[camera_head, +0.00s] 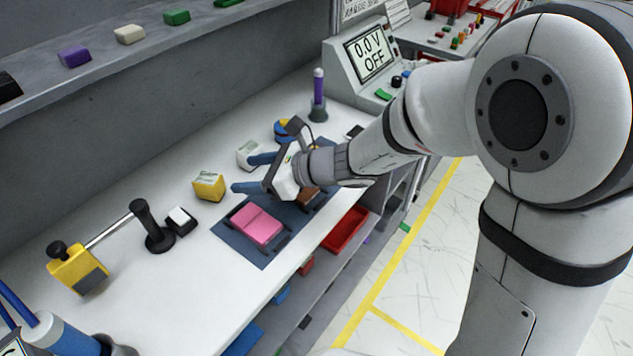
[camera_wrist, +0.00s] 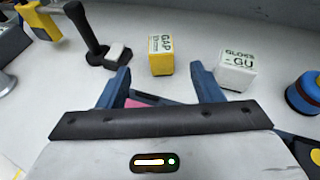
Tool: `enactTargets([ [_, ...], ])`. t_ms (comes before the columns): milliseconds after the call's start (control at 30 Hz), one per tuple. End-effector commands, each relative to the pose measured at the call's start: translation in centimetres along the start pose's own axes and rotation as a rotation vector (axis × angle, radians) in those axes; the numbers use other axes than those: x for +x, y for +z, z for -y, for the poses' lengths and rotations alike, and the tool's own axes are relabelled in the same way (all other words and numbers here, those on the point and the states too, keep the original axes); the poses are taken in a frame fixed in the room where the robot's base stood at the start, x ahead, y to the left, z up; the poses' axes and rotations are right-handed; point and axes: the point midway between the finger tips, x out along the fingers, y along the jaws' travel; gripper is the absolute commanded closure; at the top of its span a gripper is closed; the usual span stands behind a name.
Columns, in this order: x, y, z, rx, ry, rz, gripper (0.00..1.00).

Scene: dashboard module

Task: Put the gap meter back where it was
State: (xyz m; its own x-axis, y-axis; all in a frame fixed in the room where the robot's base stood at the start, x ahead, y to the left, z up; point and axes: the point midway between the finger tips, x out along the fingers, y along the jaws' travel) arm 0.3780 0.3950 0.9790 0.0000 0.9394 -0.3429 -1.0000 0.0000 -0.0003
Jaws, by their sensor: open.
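The gap meter (camera_head: 208,186) is a small yellow box standing upright on the white bench, near its back half. In the wrist view it shows as a yellow block labelled GAP (camera_wrist: 161,56), ahead of my gripper and between the directions of the two fingers. My gripper (camera_head: 247,172) is open and empty, with its blue fingers apart and pointing toward the back of the bench. In the wrist view the gripper (camera_wrist: 164,80) has its fingertips short of the yellow box. A white box labelled GLOSS (camera_wrist: 237,70) stands to the right of the gap meter, also seen in the head view (camera_head: 249,154).
A pink block (camera_head: 256,225) lies on a dark blue mat (camera_head: 226,232) near the front. A black stand (camera_head: 150,225) and a yellow tool (camera_head: 76,268) are at the left. A purple-handled tool (camera_head: 318,95) and a display unit (camera_head: 365,55) stand at the right.

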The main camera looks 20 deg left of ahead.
Motion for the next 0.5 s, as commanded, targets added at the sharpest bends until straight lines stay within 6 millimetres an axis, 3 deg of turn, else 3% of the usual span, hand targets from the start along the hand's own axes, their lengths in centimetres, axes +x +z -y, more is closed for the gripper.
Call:
enactTargets([
  [167, -0.1, 0.0, 0.0, -0.008, 0.001, -0.002, 0.40],
  [267, -1.3, -0.1, -0.3, -0.073, 0.014, -0.025, 0.40],
  [367, -4.0, -0.6, -0.9, -0.225, 0.048, -0.088, 0.40],
  [500, -9.8, -2.6, -2.3, -0.537, 0.127, -0.240, 0.40],
])
